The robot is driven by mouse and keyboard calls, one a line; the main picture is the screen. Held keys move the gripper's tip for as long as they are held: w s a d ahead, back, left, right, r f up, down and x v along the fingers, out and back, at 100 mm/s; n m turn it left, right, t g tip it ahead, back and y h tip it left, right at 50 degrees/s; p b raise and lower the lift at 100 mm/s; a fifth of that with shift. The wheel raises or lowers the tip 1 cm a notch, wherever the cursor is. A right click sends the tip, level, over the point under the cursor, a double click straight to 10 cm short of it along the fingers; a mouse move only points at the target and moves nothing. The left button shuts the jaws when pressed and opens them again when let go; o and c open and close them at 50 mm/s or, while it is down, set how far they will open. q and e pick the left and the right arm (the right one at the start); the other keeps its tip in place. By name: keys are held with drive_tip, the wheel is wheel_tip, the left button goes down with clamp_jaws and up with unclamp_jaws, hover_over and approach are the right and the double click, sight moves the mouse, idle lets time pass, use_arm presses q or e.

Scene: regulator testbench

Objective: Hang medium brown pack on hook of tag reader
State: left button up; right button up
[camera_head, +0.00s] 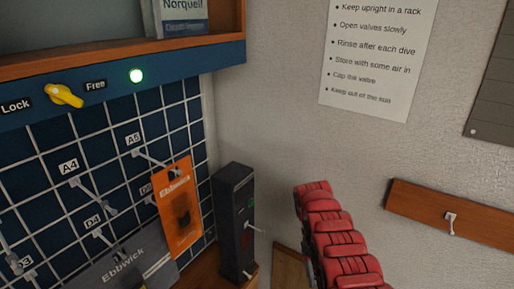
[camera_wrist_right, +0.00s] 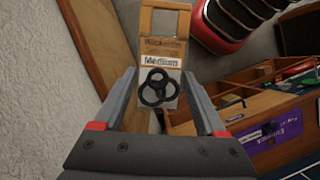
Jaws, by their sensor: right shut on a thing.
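The medium brown pack (camera_wrist_right: 160,52) shows in the right wrist view, with a white "Medium" label and black rings on its front. It sits at the fingertips of my right gripper (camera_wrist_right: 158,74), which is shut on it. The tag reader (camera_head: 233,215), a tall dark box, stands in the head view to the right of the grid panel. Its thin pale hook (camera_head: 254,229) sticks out to the right and looks empty. The pack and right gripper are not visible in the head view. My left gripper is in neither view.
An orange pack (camera_head: 178,210) and a grey "Ebbwick" pack (camera_head: 125,262) hang on the grid panel (camera_head: 50,160) left of the reader. Red ribbed segments (camera_head: 340,235) rise right of the reader. A wooden rail (camera_head: 425,206) with a hook is on the right wall.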

drive_tip(key=shift+d, duration=0.15)
drive_tip(key=shift+s, duration=0.1)
drive_tip(key=shift+m, duration=0.3)
drive_tip(key=shift+d, duration=0.1)
drive_tip(key=shift+s+m, duration=0.1)
drive_tip(key=shift+m, duration=0.2)
drive_tip(key=shift+d+m+y+b, duration=0.15)
drive_tip(key=shift+m+y+b, duration=0.15)
drive_tip(key=shift+m+b, duration=0.2)
drive_tip(key=shift+s+g, duration=0.2)
drive_tip(key=shift+g, duration=0.1)
